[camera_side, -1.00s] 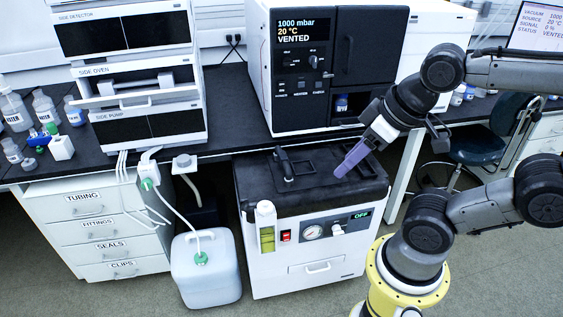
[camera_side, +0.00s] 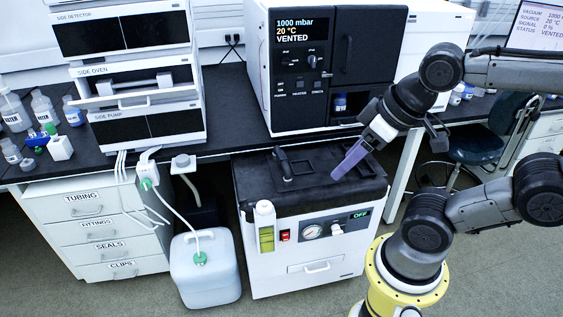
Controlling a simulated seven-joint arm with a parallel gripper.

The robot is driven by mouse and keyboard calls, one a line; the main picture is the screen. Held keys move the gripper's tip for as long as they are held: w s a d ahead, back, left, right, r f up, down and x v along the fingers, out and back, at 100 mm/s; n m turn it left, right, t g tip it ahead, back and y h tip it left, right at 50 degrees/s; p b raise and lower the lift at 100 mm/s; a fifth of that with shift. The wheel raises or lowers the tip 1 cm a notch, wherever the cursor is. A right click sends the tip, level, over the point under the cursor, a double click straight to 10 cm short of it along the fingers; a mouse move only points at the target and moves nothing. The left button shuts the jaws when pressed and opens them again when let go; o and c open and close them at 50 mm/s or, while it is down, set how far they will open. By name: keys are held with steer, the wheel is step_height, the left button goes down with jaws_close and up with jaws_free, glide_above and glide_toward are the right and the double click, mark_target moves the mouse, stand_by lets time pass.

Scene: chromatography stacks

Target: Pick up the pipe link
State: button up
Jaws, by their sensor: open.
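My gripper (camera_side: 336,175) has purple fingers pointing down and to the left, above the right part of the black top of the white pump cart (camera_side: 310,270). The fingers overlap in this view, so the gap between them is hidden; the gripper is open, and nothing shows between them. A short dark piece (camera_side: 284,164) stands on the left part of the cart's top and may be the pipe link. It is black on black, so its shape is hard to make out. The gripper is to its right and apart from it.
The black instrument (camera_side: 290,85) reading VENTED stands on the bench behind the cart. A white jug (camera_side: 205,275) with tubing is on the floor at left. A bottle with yellow-green liquid (camera_side: 265,230) is on the cart's front. A dark chair (camera_side: 475,145) is at right.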

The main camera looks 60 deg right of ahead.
steer(key=w+d+r+m+t+h, duration=0.1)
steer(key=w+d+r+m, duration=0.15)
steer(key=w, duration=0.35)
steer(key=w+d+r+m+t, duration=0.1)
steer(key=w+r, duration=0.3)
steer(key=w, duration=0.2)
steer(key=m+g+h, duration=0.2)
steer(key=m+g, duration=0.2)
steer(key=m, duration=0.1)
glide_above(282, 154)
steer(key=s+a, duration=0.4)
step_height(282, 154, down, 26)
steer(key=x, duration=1.3)
steer(key=shift+d, duration=0.35)
